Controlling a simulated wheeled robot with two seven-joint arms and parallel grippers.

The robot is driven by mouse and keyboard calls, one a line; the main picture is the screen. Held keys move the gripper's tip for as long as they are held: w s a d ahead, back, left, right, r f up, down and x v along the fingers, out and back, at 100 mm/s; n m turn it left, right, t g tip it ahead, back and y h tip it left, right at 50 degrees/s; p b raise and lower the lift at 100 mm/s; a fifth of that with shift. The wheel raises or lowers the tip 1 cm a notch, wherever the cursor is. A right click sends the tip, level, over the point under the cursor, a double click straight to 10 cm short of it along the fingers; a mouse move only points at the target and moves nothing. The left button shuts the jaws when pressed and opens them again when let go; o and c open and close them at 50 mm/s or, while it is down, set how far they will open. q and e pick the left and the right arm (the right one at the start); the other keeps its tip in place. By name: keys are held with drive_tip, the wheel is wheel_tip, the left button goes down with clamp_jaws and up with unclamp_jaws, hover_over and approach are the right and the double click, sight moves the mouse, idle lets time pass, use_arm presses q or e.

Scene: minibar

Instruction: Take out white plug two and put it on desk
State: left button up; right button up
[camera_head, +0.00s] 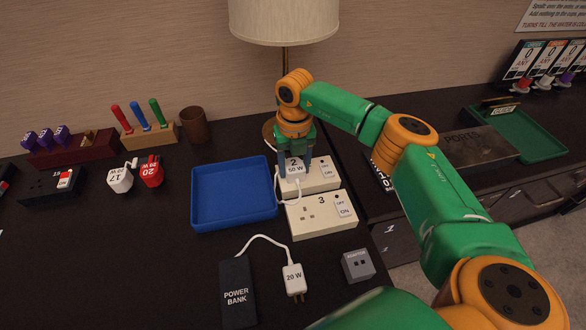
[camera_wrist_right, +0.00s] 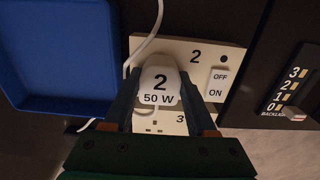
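White plug two (camera_head: 295,167), marked "2, 50 W", is at the left part of the upper cream socket panel (camera_head: 324,173), over its socket. It also shows upright in the right wrist view (camera_wrist_right: 160,84), with a white cable. My right gripper (camera_head: 296,155) points down at it, with a finger close against each side; it looks shut on the plug. Whether the pins are in the socket is hidden. The dark desk (camera_head: 150,240) lies around the panels. My left gripper is not in view.
An empty blue tray (camera_head: 235,221) is left of the panels. Socket panel three (camera_head: 320,221) sits in front. A power bank (camera_head: 238,290), a 20 W plug (camera_head: 293,281) and a grey adaptor (camera_head: 358,265) lie nearer. A lamp (camera_head: 284,18) stands behind. The left front desk is clear.

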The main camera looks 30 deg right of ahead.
sight(295, 164)
clamp_jaws()
drive_tip(key=shift+r+p, duration=2.75)
drive_tip(key=shift+r, duration=0.25)
